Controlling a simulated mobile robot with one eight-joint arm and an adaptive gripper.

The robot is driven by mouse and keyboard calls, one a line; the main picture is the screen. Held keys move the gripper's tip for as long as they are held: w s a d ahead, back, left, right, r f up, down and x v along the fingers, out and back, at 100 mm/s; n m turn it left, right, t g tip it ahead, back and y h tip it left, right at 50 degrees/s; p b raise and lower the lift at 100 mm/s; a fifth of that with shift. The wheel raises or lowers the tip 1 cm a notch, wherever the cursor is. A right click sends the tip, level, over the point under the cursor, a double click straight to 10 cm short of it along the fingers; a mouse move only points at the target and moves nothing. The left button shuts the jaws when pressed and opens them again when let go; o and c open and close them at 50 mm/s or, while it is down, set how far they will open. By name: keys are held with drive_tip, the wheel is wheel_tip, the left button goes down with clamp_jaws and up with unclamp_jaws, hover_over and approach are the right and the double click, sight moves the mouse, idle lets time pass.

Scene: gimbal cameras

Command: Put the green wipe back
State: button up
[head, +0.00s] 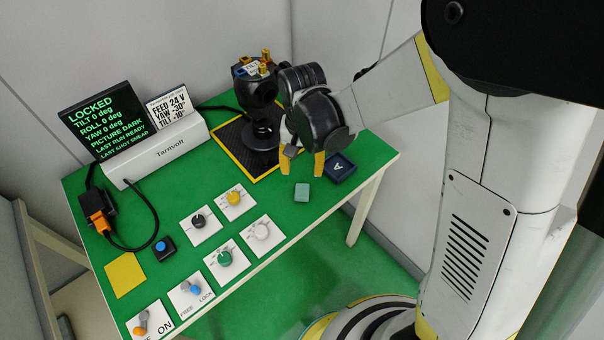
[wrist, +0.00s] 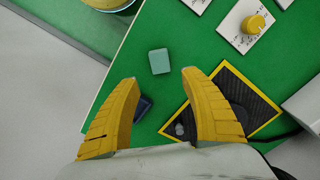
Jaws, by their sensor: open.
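The green wipe is a small pale teal block (head: 302,192) lying on the green table top, near its front right edge. In the wrist view the wipe (wrist: 159,61) lies just beyond the gap between my fingertips, apart from them. My gripper (head: 304,164) is open and empty, its yellow fingers pointing down behind the wipe in the head view; both fingers also show in the wrist view (wrist: 160,79). A dark blue tray marked A (head: 341,169) sits right of my gripper at the table edge. In the wrist view the tray (wrist: 144,105) is partly hidden by a finger.
A black camera gimbal (head: 262,126) stands on a yellow-edged black mat (head: 228,137) behind my gripper. Several knob plates, including a green knob (head: 225,258), lie to the left. A screen reading LOCKED (head: 101,122) stands at the back left. Bare green table surrounds the wipe.

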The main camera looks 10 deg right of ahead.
drive_tip(key=s+d+r+n+t, duration=0.1)
drive_tip(key=s+d+r+t, duration=0.2)
drive_tip(key=s+d+r, duration=0.2)
drive_tip(key=s+d+r+n+t, duration=0.1)
drive_tip(key=s+d+r+t, duration=0.3)
drive_tip(key=d+r, duration=0.4)
drive_tip(key=shift+s+d+r, duration=0.25)
drive_tip(key=shift+s+r, duration=0.65)
drive_tip(key=shift+r, duration=1.35)
